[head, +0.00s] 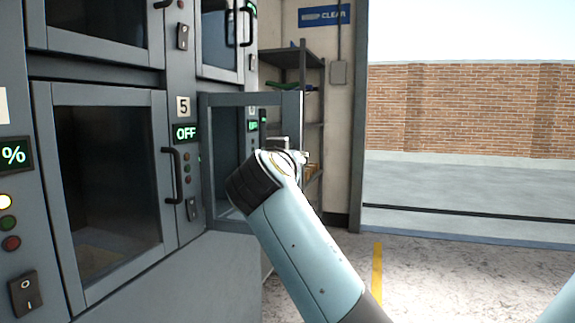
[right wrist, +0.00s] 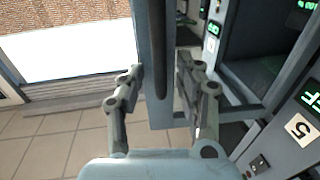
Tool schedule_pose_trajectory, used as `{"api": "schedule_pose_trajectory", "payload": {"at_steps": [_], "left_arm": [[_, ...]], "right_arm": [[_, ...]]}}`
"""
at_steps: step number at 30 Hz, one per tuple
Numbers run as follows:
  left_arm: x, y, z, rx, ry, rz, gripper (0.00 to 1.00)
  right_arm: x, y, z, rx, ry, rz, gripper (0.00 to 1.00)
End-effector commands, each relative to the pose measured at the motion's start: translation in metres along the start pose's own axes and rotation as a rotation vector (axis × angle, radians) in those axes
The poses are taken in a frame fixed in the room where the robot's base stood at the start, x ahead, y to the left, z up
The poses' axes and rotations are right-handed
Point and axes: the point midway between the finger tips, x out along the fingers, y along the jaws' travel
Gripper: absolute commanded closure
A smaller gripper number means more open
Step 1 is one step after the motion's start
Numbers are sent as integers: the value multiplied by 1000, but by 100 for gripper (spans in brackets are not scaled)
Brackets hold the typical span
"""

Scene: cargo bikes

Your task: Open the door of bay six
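A grey-framed glazed door (head: 292,112), just past bay five, stands swung out from the cabinet in the head view. I take it to be bay six's door; its number is not readable. In the right wrist view this door (right wrist: 146,60) shows nearly edge-on, with a dark bar handle (right wrist: 159,45) along it. My right gripper (right wrist: 160,74) is open, its fingers on either side of the door's edge and handle. I cannot tell whether they touch. In the head view my arm reaches to this door and mostly hides the gripper. My left gripper is not in view.
Bay five's door (head: 110,185) is shut, with a number plate (head: 183,106) and an OFF display (head: 186,133) beside it. A shelf rack (head: 290,58) stands behind the open door. The floor (head: 460,275) to the right is clear, with a yellow line.

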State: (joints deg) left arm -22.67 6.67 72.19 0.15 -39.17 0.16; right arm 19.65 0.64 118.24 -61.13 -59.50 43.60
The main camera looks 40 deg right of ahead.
Motion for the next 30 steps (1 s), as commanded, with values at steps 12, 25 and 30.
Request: {"api": "schedule_pose_trajectory", "payload": {"at_steps": [12, 25, 30], "left_arm": [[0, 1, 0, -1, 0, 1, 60], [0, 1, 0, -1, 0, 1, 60], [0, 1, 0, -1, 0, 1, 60]], "right_arm": [[0, 0, -77, 4, 2, 0, 66], [0, 0, -85, 0, 1, -1, 66], [0, 0, -85, 0, 0, -1, 66]]}}
